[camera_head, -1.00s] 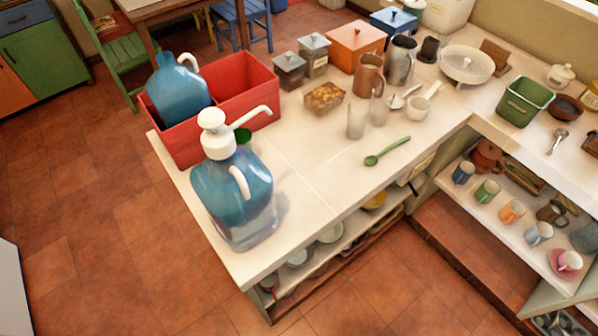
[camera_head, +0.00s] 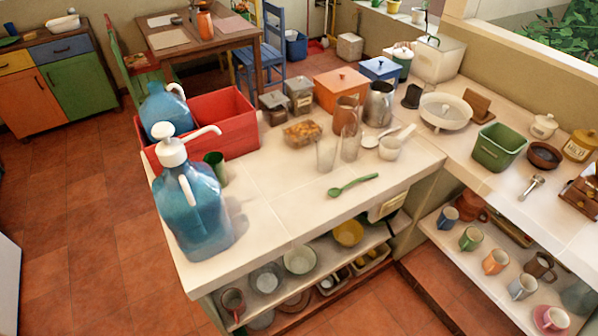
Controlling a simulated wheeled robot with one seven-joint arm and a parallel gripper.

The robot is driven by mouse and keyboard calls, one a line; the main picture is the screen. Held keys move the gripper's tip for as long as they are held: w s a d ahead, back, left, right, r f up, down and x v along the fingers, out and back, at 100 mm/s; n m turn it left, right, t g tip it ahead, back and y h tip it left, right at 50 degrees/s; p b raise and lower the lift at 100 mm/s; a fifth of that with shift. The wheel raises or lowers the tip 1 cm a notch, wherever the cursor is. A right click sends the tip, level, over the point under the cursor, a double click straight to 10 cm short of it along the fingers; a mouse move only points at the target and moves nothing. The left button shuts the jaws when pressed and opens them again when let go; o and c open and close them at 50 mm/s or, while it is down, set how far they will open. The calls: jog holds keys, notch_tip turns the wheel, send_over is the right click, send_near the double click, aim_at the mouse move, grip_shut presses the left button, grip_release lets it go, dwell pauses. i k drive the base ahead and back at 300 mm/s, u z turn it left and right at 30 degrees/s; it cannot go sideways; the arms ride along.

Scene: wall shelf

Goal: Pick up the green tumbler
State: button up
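A small dark green tumbler (camera_head: 214,166) stands on the pale counter (camera_head: 270,205), close to the front of the red divided box (camera_head: 237,140). Its left part is hidden behind the big blue pump bottle (camera_head: 195,212). The upper right of its side and its rim show. My gripper is not in view.
Two clear glasses (camera_head: 326,156) and a green spoon (camera_head: 352,186) lie to the right of the tumbler. Another blue jug (camera_head: 163,108) stands in the red box. Bare counter lies between the pump bottle and the spoon. Mugs and bowls fill lower shelves.

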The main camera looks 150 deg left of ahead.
aim_at(216, 159)
jog(key=z, duration=2.4)
jog(key=k, duration=1.95)
jog(key=z, duration=0.4)
